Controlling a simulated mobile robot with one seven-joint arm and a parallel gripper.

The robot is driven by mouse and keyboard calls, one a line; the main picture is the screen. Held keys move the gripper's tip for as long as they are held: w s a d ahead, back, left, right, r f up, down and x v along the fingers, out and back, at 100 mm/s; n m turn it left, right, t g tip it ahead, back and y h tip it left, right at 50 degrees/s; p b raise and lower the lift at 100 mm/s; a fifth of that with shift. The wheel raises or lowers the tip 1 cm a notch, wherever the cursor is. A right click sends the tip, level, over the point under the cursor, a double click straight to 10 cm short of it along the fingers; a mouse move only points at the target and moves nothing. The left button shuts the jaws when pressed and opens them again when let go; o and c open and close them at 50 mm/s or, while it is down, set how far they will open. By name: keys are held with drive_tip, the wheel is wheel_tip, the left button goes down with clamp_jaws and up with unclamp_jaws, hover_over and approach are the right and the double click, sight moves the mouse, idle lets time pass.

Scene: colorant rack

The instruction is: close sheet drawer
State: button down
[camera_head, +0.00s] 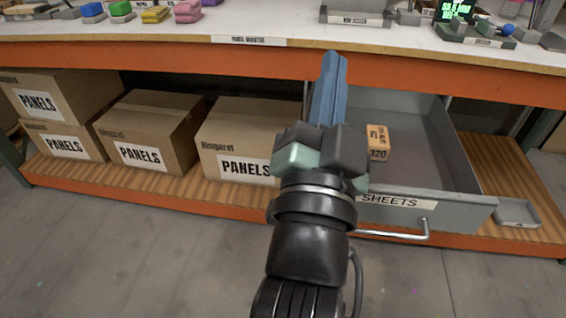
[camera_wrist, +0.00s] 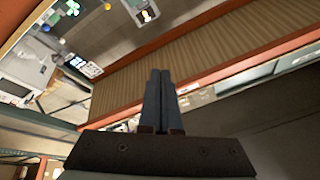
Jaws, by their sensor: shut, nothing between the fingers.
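The grey sheet drawer (camera_head: 465,207) is pulled out below the workbench, with a "SHEETS" label on its front. Its metal handle (camera_head: 405,236) runs along the lower front, and my arm hides the left part. An orange and grey box marked 320 (camera_head: 378,142) lies inside the drawer. My gripper (camera_head: 332,62) is shut and empty. It points up and away, in front of the drawer's left side and near the bench edge in the picture. The gripper fingers also show shut in the wrist view (camera_wrist: 160,82), where I cannot make out the drawer handle.
Several cardboard boxes marked PANELS (camera_head: 150,137) stand on the lower shelf left of the drawer. A small grey tray (camera_head: 517,212) lies right of it. The floor (camera_head: 130,250) in front is clear.

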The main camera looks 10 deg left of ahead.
drive_tip(key=s+a+f+m+g+p, duration=0.1)
drive_tip(key=s+f+m+g+p, duration=0.25)
drive_tip(key=f, duration=0.55)
drive_tip(key=s+a+f+m+g+p, duration=0.2)
drive_tip(key=s+f+m, duration=0.15)
drive_tip(key=f, duration=0.45)
drive_tip(key=s+a+f+m+g+p, duration=0.1)
drive_tip(key=s+f+m+g+p, duration=0.2)
drive_tip(key=f, duration=0.6)
drive_tip(key=w+f+m+b, duration=0.1)
drive_tip(key=w+f, duration=0.2)
drive_tip(key=w, duration=1.1)
drive_tip(key=shift+t+y+b, duration=0.35)
drive_tip(key=shift+y, duration=0.05)
drive_tip(key=shift+w+a, duration=0.1)
